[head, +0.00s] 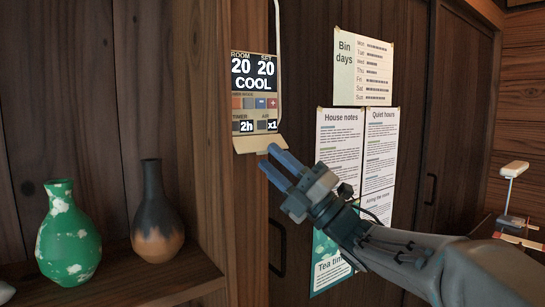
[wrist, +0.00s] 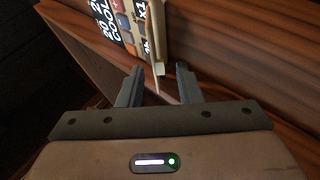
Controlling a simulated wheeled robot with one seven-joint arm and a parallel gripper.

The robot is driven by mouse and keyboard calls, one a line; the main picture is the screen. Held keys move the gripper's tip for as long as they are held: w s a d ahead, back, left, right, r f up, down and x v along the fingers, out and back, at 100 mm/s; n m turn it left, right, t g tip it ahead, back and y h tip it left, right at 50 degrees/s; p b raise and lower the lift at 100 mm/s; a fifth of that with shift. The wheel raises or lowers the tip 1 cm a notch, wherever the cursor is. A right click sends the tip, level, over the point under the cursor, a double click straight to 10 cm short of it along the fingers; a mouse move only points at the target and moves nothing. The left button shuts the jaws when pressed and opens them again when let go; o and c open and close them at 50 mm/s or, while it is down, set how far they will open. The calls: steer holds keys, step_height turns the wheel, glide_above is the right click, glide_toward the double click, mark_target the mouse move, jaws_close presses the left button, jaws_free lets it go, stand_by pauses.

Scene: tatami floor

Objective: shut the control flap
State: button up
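The control panel (head: 255,92) is on the wooden post and reads ROOM 20, SET 20, COOL, with small coloured buttons below. Its beige flap (head: 259,143) is open, sticking out at the panel's lower edge and leaving the buttons uncovered. My gripper (head: 268,158) is just below and right of the flap, with its blue fingers apart. In the wrist view my gripper (wrist: 159,70) is open, and the flap (wrist: 158,72) shows nearly edge-on in the gap between the fingers. I cannot tell whether a finger touches it.
A green vase (head: 68,236) and a dark brown vase (head: 158,212) stand on a shelf at the left. Paper notices (head: 340,150) hang right of the panel, behind my arm. A white cable (head: 278,40) runs up from the panel. A small lamp (head: 513,180) stands at the far right.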

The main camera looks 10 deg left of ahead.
steer(key=shift+a+r, duration=0.4)
steer(key=shift+a, duration=0.05)
jaws_close()
